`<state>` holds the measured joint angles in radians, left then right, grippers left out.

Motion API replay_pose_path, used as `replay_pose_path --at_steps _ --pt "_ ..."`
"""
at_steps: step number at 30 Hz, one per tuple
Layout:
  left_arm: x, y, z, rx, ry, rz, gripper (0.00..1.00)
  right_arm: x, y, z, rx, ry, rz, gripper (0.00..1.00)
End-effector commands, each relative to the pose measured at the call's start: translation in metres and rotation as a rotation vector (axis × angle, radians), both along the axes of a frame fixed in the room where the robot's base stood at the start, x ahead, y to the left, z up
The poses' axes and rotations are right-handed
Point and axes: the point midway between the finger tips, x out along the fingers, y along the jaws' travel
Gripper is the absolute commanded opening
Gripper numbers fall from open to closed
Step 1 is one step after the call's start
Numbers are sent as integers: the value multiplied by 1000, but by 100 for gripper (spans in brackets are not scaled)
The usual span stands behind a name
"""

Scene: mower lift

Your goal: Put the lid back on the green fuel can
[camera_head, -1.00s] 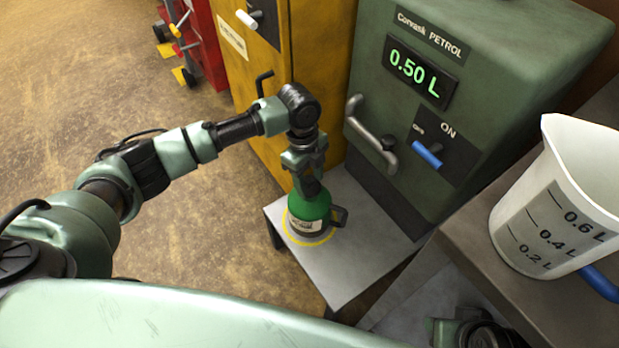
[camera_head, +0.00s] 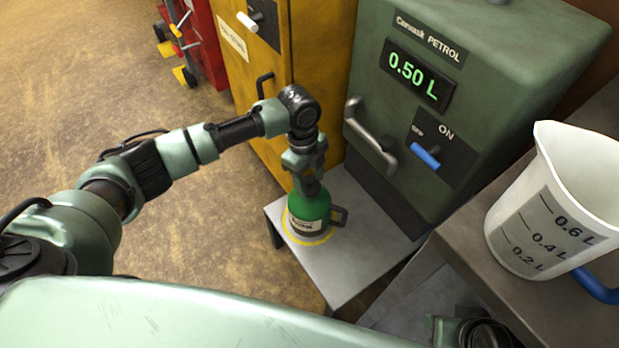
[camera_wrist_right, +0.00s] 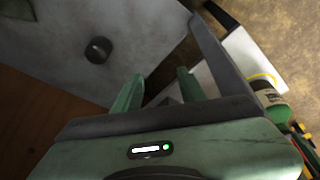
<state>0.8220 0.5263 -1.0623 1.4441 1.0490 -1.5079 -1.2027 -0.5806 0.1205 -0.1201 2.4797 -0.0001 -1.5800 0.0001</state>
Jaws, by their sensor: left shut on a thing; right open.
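The green fuel can (camera_head: 309,208) stands upright on a small grey stand (camera_head: 355,255), inside a yellow ring. It has a pale label and a dark handle on its right. My left gripper (camera_head: 311,184) is shut at the top of the can and hides its opening. My right gripper (camera_wrist_right: 158,90) is open and empty in the right wrist view. A small dark round piece (camera_wrist_right: 98,50), which looks like the lid, rests on a grey surface beyond its fingers. Part of the can (camera_wrist_right: 270,97) also shows at the right of that view.
A green petrol pump (camera_head: 470,60) reading 0.50 L stands behind the stand, with a grey handle (camera_head: 368,135) and a blue lever (camera_head: 425,156). A white measuring jug (camera_head: 555,205) stands on a bench at the right. A yellow cabinet (camera_head: 262,80) is at the back.

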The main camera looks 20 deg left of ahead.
Motion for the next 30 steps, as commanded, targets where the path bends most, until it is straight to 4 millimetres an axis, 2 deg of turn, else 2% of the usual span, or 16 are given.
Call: replay_pose_path --at_steps 13,30 --pt "0 0 0 0 0 0 5 1 0 0 0 -2 0 41" --pt "0 0 0 0 0 0 5 5 0 -14 -1 7 1 41"
